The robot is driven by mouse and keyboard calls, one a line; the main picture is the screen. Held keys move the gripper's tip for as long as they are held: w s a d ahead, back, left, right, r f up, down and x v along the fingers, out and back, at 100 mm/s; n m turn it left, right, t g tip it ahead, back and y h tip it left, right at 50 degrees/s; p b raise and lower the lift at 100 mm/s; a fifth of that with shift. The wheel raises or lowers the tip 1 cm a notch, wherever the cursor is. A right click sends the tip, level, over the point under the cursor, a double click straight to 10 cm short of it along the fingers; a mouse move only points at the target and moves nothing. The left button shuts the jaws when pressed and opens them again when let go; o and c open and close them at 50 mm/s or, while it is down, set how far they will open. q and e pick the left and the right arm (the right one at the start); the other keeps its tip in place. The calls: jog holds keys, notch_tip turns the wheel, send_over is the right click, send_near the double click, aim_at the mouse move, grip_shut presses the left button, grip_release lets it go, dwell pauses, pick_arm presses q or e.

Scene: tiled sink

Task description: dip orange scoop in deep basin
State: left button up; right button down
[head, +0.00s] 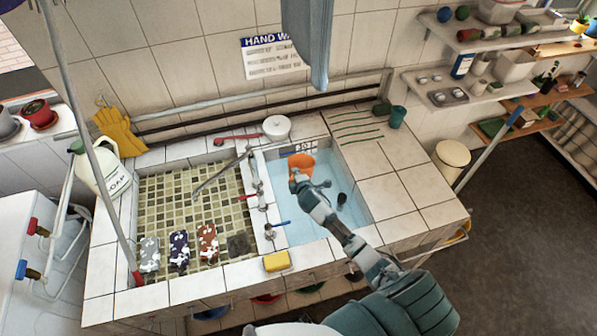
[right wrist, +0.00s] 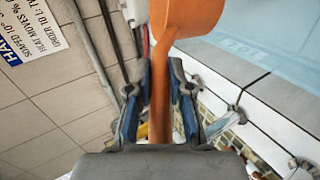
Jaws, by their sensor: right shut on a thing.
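The orange scoop (head: 301,161) is over the back left part of the deep basin (head: 352,205), which holds pale blue water. I cannot tell whether the scoop touches the water. My right gripper (head: 300,180) is shut on the scoop's handle. In the right wrist view the scoop's handle (right wrist: 160,100) runs between the two blue-padded fingers of the right gripper (right wrist: 160,105), with the cup at the top edge. My left gripper is not in view.
The shallow tiled basin (head: 165,190) on the left holds several patterned items along its front. A faucet (head: 222,172) and taps stand on the divider. A yellow sponge (head: 277,261) lies at the front edge. A white lidded pot (head: 276,127) stands behind. The right counter (head: 395,190) has free room.

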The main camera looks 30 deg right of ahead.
pick_arm(q)
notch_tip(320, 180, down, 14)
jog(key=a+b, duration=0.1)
jog(key=b, duration=1.2)
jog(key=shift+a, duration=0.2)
pick_arm(e)
notch_tip(320, 180, down, 19)
jog(key=shift+w+a+r, duration=0.15)
jog(key=shift+w+r, duration=0.05)
jog(key=shift+w, duration=0.1)
